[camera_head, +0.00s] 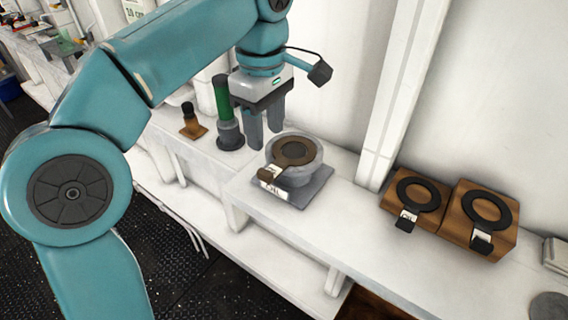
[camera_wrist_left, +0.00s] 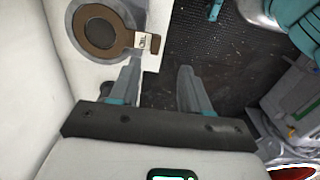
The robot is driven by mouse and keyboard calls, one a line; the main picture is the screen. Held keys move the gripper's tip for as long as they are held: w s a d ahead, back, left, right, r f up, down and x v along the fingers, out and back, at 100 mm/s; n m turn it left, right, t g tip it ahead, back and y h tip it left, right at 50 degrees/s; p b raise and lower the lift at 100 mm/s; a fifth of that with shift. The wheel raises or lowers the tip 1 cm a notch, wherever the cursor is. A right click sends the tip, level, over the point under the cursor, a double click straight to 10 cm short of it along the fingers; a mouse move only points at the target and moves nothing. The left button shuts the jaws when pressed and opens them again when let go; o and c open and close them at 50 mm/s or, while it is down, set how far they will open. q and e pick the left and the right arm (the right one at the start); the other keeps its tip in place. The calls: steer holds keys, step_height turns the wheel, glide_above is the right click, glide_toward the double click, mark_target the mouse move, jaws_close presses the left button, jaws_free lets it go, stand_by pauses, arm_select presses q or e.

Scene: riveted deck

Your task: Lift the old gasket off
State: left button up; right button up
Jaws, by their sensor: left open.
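The old gasket (camera_head: 294,152) is a brown ring with a tab and a small white label. It lies on top of a round grey flange (camera_head: 298,172) on a square base with a labelled front. The gasket also shows in the left wrist view (camera_wrist_left: 100,27), at upper left, with its tab pointing right. My left gripper (camera_head: 264,140) is open and empty, pointing down just left of the flange and apart from the gasket. In the left wrist view its fingers (camera_wrist_left: 160,85) are spread with nothing between them. My right gripper is not in view.
A green cylinder (camera_head: 222,97) on a dark base and a small brown-based item (camera_head: 190,123) stand left of my gripper. The white bench between flange and blocks is clear.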

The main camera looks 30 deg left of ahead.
arm_select(q)
glide_above(270, 175)
steer(key=f, duration=0.5)
steer(key=shift+a+f+b, duration=0.15)
steer(key=shift+a+b, duration=0.15)
steer(key=shift+b, duration=0.05)
steer(key=shift+s+d+f, duration=0.15)
steer(key=shift+s+f, duration=0.1)
steer(key=shift+f, duration=0.15)
steer(key=f, duration=0.4)
steer(key=shift+w+f, duration=0.4)
steer(key=shift+s+d+r, duration=0.1)
steer(key=shift+s+d, duration=0.05)
steer(key=shift+s, duration=0.05)
steer(key=shift+w, duration=0.2)
jaws_close()
steer(key=shift+s, duration=0.15)
